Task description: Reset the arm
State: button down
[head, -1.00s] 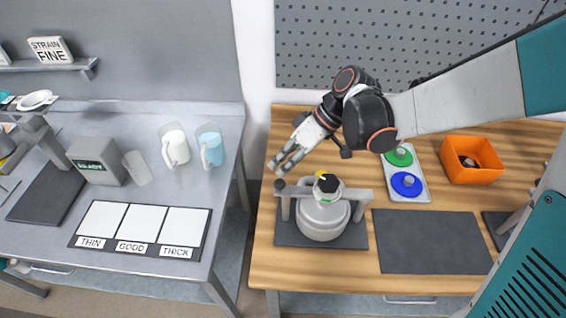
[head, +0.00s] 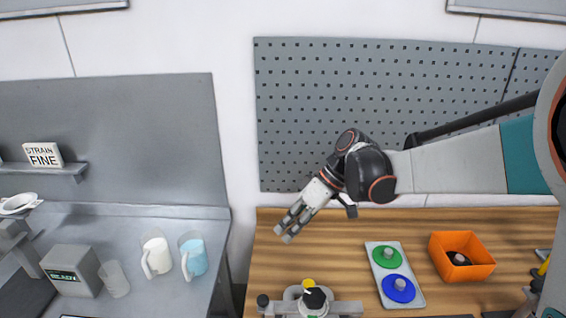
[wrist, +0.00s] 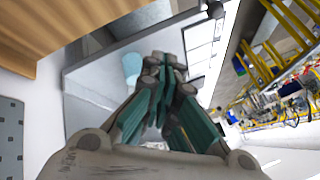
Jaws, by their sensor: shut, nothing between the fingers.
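My gripper (head: 287,229) is shut and empty in the head view, above the left part of the wooden bench (head: 268,262) and pointing down to the left. In the wrist view its fingers (wrist: 168,65) come together at the tips. The arm reaches in from the right in front of the grey pegboard (head: 300,120). A pale drum with a black knob (head: 313,298) sits in its stand at the bottom edge of the head view, below the gripper and apart from it. The drum's lower part is cut off.
A tray with a green disc (head: 387,257) and a blue disc (head: 398,288) lies right of the gripper, beside an orange bin (head: 462,258). On the metal table stand a white mug (head: 156,257), a blue mug (head: 193,258) and a READY box (head: 72,270).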

jog(key=s+d+f+m+t+h+b, duration=0.3)
jog(key=s+d+m+t+h+b, duration=0.3)
jog(key=s+d+m, duration=0.5)
jog(key=s+d+t+h, duration=0.1)
jog(key=s+d+t, duration=0.1)
jog(key=s+d, duration=0.4)
jog(key=shift+s+d+f+t+b, duration=0.2)
jog(key=shift+d+t+b, duration=0.15)
jog(key=shift+d, duration=0.6)
jog(key=c, duration=2.4)
grip_release()
